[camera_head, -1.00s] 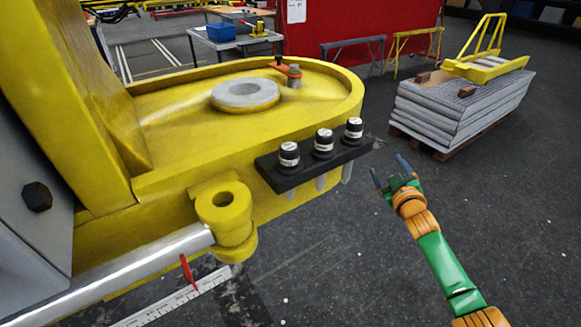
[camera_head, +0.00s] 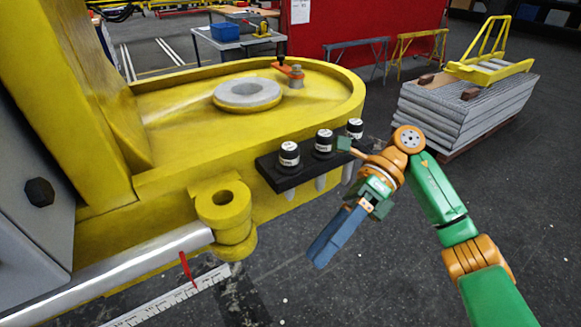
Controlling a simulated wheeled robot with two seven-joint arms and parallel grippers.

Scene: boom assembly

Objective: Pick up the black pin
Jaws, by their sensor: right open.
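Three black-capped pins stand upright in a black rack on the side of the yellow boom part: a left one (camera_head: 289,154), a middle one (camera_head: 324,141) and a right one (camera_head: 354,128). Their pale shanks stick out below the rack (camera_head: 285,183). My right gripper (camera_head: 322,252) is open and empty, with its blue fingers pointing down and left, below and in front of the rack's right end. It is apart from the pins. My right wrist hides part of the rack's right end. My left gripper is not in view.
The yellow boom part (camera_head: 170,130) fills the left, with a lug (camera_head: 223,207) and a silver rod (camera_head: 150,262) below the rack. A ruler (camera_head: 175,300) lies low at left. A pallet stack (camera_head: 465,110) stands back right. The floor below my gripper is clear.

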